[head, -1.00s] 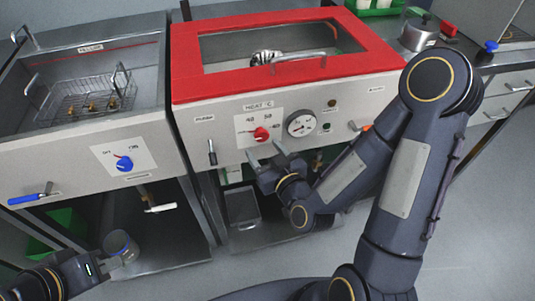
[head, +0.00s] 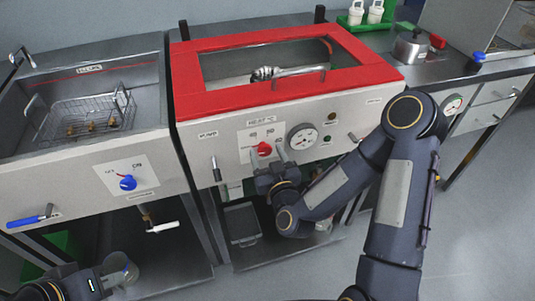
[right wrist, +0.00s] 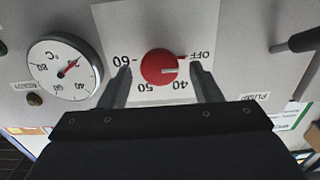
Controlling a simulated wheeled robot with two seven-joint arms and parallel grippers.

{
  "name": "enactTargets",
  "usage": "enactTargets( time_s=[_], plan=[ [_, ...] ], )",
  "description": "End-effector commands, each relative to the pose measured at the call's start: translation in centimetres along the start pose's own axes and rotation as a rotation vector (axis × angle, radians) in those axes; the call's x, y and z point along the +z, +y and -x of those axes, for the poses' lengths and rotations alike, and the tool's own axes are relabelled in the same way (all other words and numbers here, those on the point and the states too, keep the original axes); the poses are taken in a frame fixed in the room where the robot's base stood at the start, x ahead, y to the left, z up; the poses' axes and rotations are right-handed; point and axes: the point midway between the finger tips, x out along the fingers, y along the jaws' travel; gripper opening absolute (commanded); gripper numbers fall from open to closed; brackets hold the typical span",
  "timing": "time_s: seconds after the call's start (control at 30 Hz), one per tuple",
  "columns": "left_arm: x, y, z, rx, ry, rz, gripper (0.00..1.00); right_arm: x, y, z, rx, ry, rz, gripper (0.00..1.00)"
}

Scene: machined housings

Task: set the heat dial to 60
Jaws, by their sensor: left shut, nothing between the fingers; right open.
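The red heat dial (head: 264,149) is on a white panel on the front of the red-rimmed bath. In the right wrist view the dial (right wrist: 160,67) shows upside down, with labels OFF, 40, 50 and 60 around it. Its white mark points right in that view, between OFF and 40. My right gripper (head: 267,160) is open in front of the panel, with one finger on each side of the dial; whether they touch it I cannot tell. My left gripper (head: 128,272) is shut and empty, low at the left, away from the dial.
A round temperature gauge (head: 302,136) sits right beside the dial panel in the head view. A pump lever (head: 215,170) sticks out left of it. The left tank has a blue dial (head: 128,183) and a blue-handled lever (head: 33,217). A metal pot (head: 411,47) stands at the back right.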

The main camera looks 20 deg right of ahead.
Motion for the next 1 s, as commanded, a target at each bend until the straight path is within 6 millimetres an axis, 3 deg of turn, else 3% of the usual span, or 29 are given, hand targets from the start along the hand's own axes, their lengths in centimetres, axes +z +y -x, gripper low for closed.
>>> enactTargets(
  time_s=[0.2,0.53,1.0],
  plan=[
    [0.0,0.0,0.0,0.000,0.000,0.000,0.00,0.0,0.0,0.0,-0.001,0.000,0.000,0.58],
    [0.0,0.0,0.0,0.000,0.000,0.000,0.00,0.0,0.0,0.0,-0.001,0.000,0.000,0.15],
    [0.7,-0.6,-1.3,0.000,0.000,0.000,0.00,0.2,0.1,0.0,0.000,0.005,-0.125,0.15]
  ],
)
